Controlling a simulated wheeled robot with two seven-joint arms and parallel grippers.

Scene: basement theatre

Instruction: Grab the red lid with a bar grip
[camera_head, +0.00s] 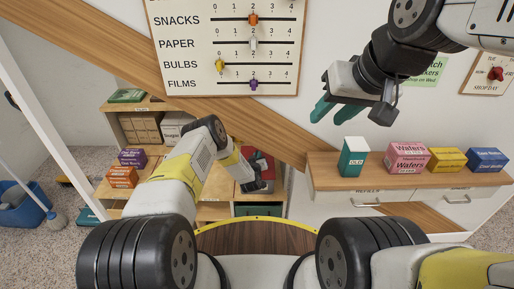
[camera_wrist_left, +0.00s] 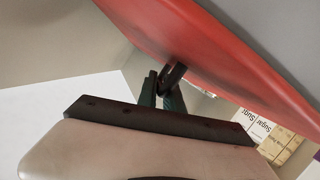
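The red lid (camera_head: 262,163) shows behind my left gripper, low in the middle of the head view and partly covered by it. In the left wrist view the red lid (camera_wrist_left: 235,65) is a broad slab running diagonally across the top right. A dark piece, seemingly its bar grip (camera_wrist_left: 177,72), meets its face. My left gripper (camera_wrist_left: 161,88) has its dark green fingers right at that piece; whether they are closed on it I cannot tell. In the head view my left gripper (camera_head: 256,184) points down at the lid. My right gripper (camera_head: 335,110) is raised, empty, with its teal fingers apart.
A teal box (camera_head: 354,157), a pink wafers box (camera_head: 407,157), a yellow box (camera_head: 446,159) and a blue box (camera_head: 487,160) stand on the right counter (camera_head: 330,183). Shelves with boxes are at left. A slider board (camera_head: 226,45) hangs behind. A blue bucket (camera_head: 20,205) stands far left.

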